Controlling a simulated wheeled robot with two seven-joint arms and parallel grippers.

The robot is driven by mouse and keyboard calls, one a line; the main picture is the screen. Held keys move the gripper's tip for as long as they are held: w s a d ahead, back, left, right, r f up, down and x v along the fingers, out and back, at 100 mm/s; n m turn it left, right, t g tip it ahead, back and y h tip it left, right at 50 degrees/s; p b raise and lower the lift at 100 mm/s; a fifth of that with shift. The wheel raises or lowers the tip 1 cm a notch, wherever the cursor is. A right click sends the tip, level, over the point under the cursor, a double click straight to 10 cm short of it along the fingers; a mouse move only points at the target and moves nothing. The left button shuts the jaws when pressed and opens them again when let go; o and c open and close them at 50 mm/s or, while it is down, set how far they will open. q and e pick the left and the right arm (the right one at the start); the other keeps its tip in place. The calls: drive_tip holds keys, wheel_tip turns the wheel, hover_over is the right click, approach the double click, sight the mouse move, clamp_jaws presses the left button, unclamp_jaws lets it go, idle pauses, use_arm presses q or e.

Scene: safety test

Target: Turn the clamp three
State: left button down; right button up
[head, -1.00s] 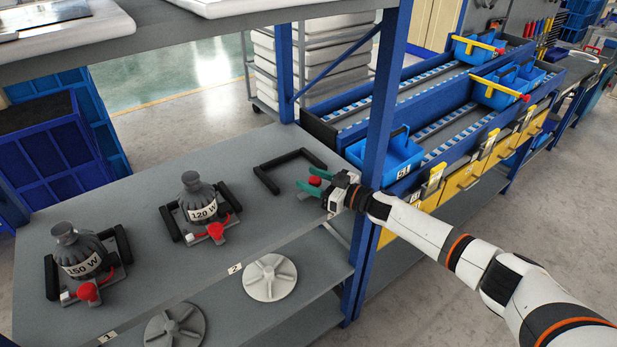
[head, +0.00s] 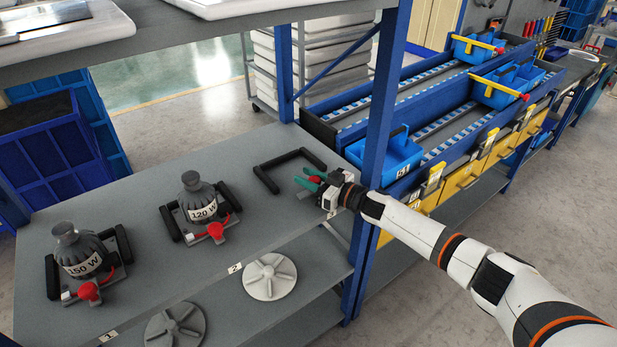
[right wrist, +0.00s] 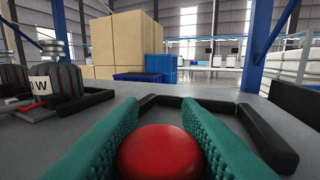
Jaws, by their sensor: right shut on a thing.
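The red knob (right wrist: 160,152) of the third clamp fills the lower middle of the right wrist view, between the two teal fingers. In the head view the red knob (head: 315,179) is mostly covered by the fingers. My right gripper (head: 309,181) is shut on this knob at the right end of the grey shelf. A black bracket frame (head: 268,181) lies on the shelf just beyond the knob, with nothing standing in it. The rest of the clamp is hidden. My left gripper is not in view.
Two dark weights, marked 120 W (head: 196,192) and 150 W (head: 74,248), stand in black frames with red-knobbed clamps to the left. A blue rack post (head: 384,95) rises close to my right wrist. Blue bins (head: 392,160) stand on the right.

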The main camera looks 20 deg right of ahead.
drive_tip(key=shift+m+t+h+p, duration=0.65)
drive_tip(key=shift+m+t+h, duration=0.2)
drive_tip(key=shift+h, duration=0.25)
drive_tip(key=shift+w+m+t+h, duration=0.1)
drive_tip(key=shift+m+t+h, duration=0.45)
drive_tip(key=shift+m+h, duration=0.5)
drive_tip(key=shift+d+f+m+t+h, duration=0.15)
drive_tip(key=shift+m+t+h, duration=0.15)
drive_tip(key=shift+h, duration=0.55)
drive_tip(key=m+h, duration=0.1)
drive_tip(key=m+h+b, duration=0.1)
drive_tip(key=h, duration=0.1)
drive_tip(key=shift+d+f+t, duration=0.1)
drive_tip(key=shift+d+t, duration=0.1)
drive_tip(key=shift+t, duration=0.2)
drive_tip(key=shift+w+d+m+h+b, duration=0.1)
drive_tip(key=shift+m+h+b, duration=0.8)
drive_tip(key=shift+h, duration=0.3)
drive_tip(key=shift+d+h+b, duration=0.15)
drive_tip(key=shift+h+b, duration=0.2)
drive_tip(key=shift+h, duration=0.15)
drive_tip(key=shift+r+m, duration=0.2)
drive_tip(key=shift+m, duration=0.1)
